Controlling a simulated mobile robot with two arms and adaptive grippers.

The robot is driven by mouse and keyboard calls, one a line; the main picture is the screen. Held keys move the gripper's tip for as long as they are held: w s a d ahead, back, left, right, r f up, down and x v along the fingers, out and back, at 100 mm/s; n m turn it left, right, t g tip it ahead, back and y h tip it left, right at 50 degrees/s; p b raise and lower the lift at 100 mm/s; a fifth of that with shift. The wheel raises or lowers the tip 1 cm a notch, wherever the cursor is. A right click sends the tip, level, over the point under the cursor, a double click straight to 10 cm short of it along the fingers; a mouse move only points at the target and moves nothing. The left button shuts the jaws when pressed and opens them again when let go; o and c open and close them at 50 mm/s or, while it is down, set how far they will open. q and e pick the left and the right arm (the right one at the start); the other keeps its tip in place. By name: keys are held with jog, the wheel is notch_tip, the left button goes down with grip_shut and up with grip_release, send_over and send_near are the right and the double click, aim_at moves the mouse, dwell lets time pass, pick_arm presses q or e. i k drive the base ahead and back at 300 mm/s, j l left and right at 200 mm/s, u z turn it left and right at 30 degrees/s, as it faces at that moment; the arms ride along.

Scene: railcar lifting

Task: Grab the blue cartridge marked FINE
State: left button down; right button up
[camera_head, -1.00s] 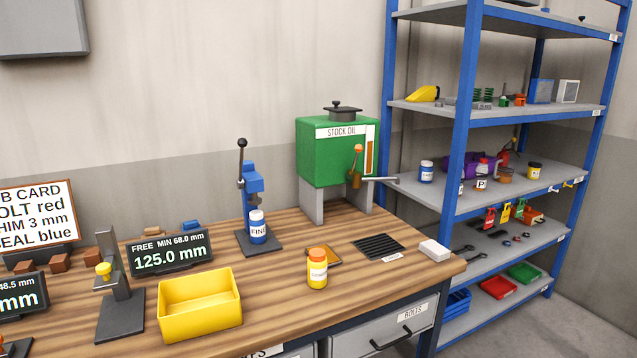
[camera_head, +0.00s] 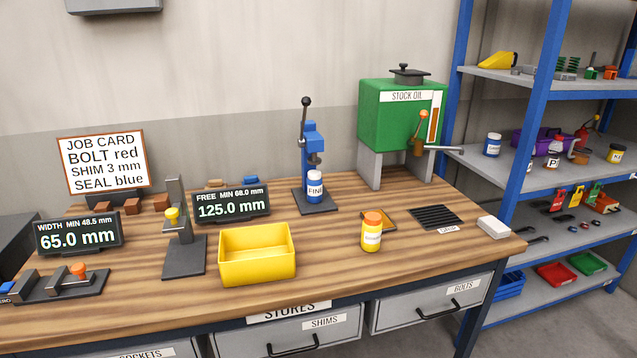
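The blue cartridge marked FINE (camera_head: 315,187) has a white cap and a white label. It stands upright on the dark base of the blue lever press (camera_head: 311,150), under the press head, towards the back of the wooden workbench (camera_head: 330,255). Another blue container with a white cap (camera_head: 492,145) stands on the shelf at the right; its label is too small to read. Neither of my grippers shows in the head view.
A yellow bin (camera_head: 257,265) and a yellow bottle with an orange cap (camera_head: 372,232) stand in front of the press. The green stock oil tank (camera_head: 385,118) is behind right, beside a black grate (camera_head: 436,217). A display reading 125.0 mm (camera_head: 231,203) stands left. Bare bench lies between.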

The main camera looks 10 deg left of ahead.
aim_at(313, 188)
jog(key=i+l+u, duration=0.35)
jog(key=i+l, duration=0.15)
jog(key=l, duration=0.3)
jog(key=i+l+u, duration=0.15)
jog(key=l, duration=0.25)
